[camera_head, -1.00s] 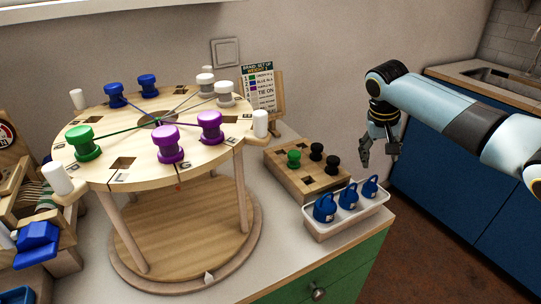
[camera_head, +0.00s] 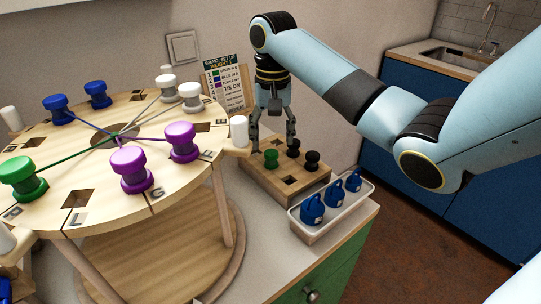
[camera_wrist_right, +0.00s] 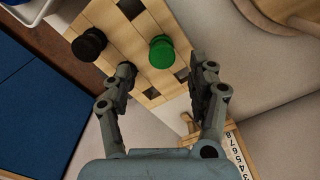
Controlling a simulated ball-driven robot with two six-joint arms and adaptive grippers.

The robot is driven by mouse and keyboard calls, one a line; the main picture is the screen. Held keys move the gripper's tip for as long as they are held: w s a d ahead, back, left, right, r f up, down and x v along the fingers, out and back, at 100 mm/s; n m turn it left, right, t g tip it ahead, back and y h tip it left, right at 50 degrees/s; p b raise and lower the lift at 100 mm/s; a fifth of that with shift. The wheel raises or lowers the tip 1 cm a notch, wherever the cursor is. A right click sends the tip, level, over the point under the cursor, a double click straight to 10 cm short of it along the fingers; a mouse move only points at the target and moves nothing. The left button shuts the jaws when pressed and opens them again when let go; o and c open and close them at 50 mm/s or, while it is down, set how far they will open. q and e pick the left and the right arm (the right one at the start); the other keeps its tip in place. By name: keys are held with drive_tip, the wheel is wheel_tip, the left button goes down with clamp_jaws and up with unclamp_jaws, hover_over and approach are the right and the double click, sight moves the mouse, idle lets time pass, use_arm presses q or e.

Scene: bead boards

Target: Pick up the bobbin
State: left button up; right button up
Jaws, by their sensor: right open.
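A green bobbin (camera_head: 271,159) stands upright in the wooden block (camera_head: 256,181), and two black bobbins stand to its right, the near one (camera_head: 312,161) and the far one (camera_head: 293,148). My right gripper (camera_head: 273,142) is open and empty, pointing down over the back of the block. In the right wrist view the green bobbin (camera_wrist_right: 161,50) lies just beyond the gap between the open fingertips (camera_wrist_right: 166,72). One black bobbin (camera_wrist_right: 88,44) is left of it; the other is partly hidden behind the left finger. No contact is visible. My left gripper is out of view.
The round braiding table (camera_head: 50,222) with white, blue, purple and green bobbins stands close at left, a white peg (camera_head: 239,132) at its edge. A white tray (camera_head: 313,232) of blue weights sits in front of the block. An instruction card (camera_head: 226,84) stands behind.

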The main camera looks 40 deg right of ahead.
sight(271, 152)
wheel_tip(271, 152, down, 6)
drive_tip(key=shift+w+a, duration=0.1)
drive_tip(key=shift+w, duration=0.05)
clamp_jaws()
idle(0.5)
